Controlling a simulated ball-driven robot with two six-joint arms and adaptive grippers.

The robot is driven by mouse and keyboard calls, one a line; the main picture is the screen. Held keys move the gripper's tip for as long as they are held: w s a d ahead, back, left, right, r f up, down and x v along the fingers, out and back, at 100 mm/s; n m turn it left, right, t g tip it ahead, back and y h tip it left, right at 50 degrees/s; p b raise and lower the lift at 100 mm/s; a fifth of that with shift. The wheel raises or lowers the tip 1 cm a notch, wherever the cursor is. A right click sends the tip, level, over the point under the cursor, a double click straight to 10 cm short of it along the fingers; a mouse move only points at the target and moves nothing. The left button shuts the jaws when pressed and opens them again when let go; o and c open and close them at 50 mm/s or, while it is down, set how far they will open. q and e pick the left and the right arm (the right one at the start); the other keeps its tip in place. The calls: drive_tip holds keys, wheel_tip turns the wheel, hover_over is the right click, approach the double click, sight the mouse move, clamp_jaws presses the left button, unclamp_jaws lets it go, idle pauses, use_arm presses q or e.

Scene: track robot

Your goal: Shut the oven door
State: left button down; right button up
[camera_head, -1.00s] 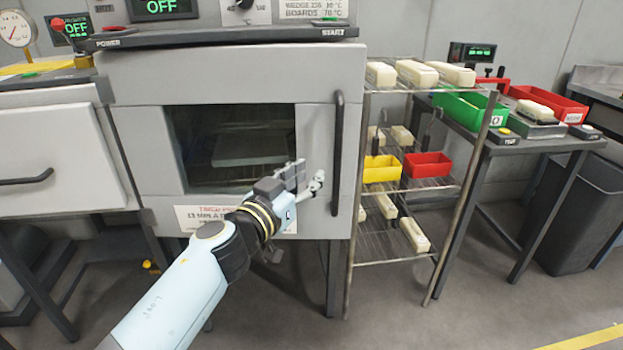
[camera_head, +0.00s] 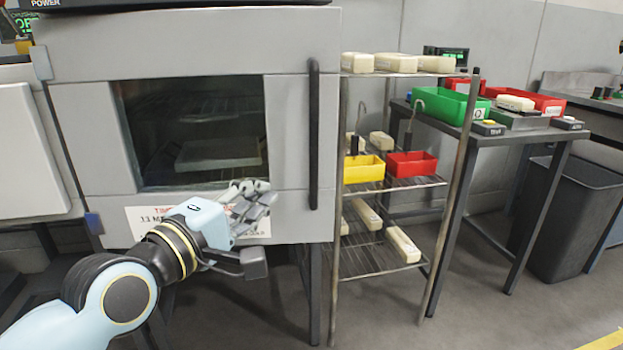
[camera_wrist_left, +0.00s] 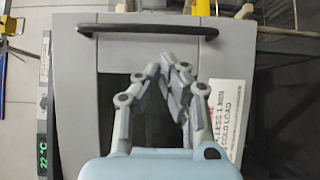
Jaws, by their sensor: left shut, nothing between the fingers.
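The grey oven door (camera_head: 300,120) has a dark window (camera_head: 190,130), a black vertical handle (camera_head: 314,130) at its right side and hinges at its left. The door looks flush or nearly flush with the oven; I cannot tell whether a small gap is left. My left gripper (camera_head: 252,190) is shut and empty in front of the door's lower part, left of and below the handle. I cannot tell whether it touches the door. In the left wrist view the shut fingers (camera_wrist_left: 178,70) point toward the handle (camera_wrist_left: 148,30), with the door (camera_wrist_left: 75,60) behind. My right gripper is not in view.
A wire rack (camera_head: 390,185) with white blocks, a yellow bin (camera_head: 362,176) and a red bin (camera_head: 410,170) stands close to the door's right. Beyond it are a table (camera_head: 540,138) and a dark waste bin (camera_head: 570,215). The floor in front of the rack is clear.

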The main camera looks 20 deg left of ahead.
sight(311, 157)
use_arm(q)
drive_tip(key=w+b, duration=0.1)
drive_tip(key=w, duration=0.3)
drive_tip(key=w+d+b, duration=0.1)
drive_tip(key=w, duration=0.3)
drive_tip(key=w+b, duration=0.1)
drive_tip(key=w, duration=0.4)
drive_tip(key=shift+d, duration=0.4)
drive_tip(key=shift+w, duration=0.2)
drive_tip(key=shift+w+r, duration=0.1)
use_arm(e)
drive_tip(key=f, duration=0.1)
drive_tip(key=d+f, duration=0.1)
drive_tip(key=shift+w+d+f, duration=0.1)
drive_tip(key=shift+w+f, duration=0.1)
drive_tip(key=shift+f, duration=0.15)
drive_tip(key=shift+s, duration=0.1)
